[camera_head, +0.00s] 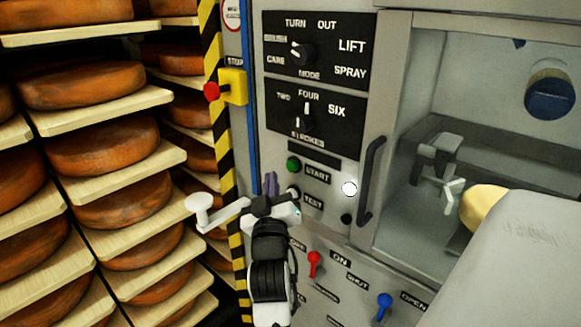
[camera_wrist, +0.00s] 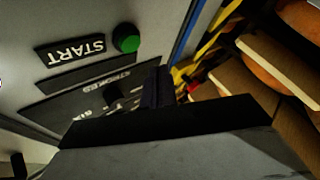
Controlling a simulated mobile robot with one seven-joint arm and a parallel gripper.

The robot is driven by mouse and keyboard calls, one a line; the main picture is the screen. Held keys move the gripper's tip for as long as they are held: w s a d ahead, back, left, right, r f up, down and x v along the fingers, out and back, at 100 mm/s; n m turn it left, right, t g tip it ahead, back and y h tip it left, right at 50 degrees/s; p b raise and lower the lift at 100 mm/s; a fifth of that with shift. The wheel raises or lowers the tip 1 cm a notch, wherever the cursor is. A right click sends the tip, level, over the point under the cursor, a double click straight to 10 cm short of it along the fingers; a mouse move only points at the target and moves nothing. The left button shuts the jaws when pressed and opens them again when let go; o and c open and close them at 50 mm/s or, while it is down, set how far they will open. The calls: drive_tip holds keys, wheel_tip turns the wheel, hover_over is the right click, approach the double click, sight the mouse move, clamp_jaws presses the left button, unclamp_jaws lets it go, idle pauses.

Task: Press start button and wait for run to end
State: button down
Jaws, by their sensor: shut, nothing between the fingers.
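The green start button (camera_head: 293,165) sits on the grey control panel, left of its START label (camera_head: 318,173). In the wrist view the button (camera_wrist: 126,38) and its label (camera_wrist: 75,50) appear turned over, with the button clear of my fingers. My gripper (camera_head: 270,183) is shut and empty. Its fingertips are just below and left of the button in the head view, and I see no contact. A white lamp (camera_head: 349,188) shows to the right of the button. The TEST button (camera_head: 293,193) is partly hidden behind my gripper.
A mode dial (camera_head: 301,52) and strokes dial (camera_head: 305,115) are above. A red stop button (camera_head: 211,91) on a yellow box is upper left. A red lever (camera_head: 314,264) and blue lever (camera_head: 384,306) are below. A dark door handle (camera_head: 371,180) stands right; cheese shelves fill the left.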

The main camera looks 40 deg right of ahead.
sight(292, 166)
drive_tip(key=shift+w+d, duration=0.15)
drive_tip(key=shift+d, duration=1.45)
drive_tip(key=shift+d+b, duration=0.15)
drive_tip(key=shift+b, duration=0.25)
idle(0.5)
drive_tip(key=shift+d, duration=0.25)
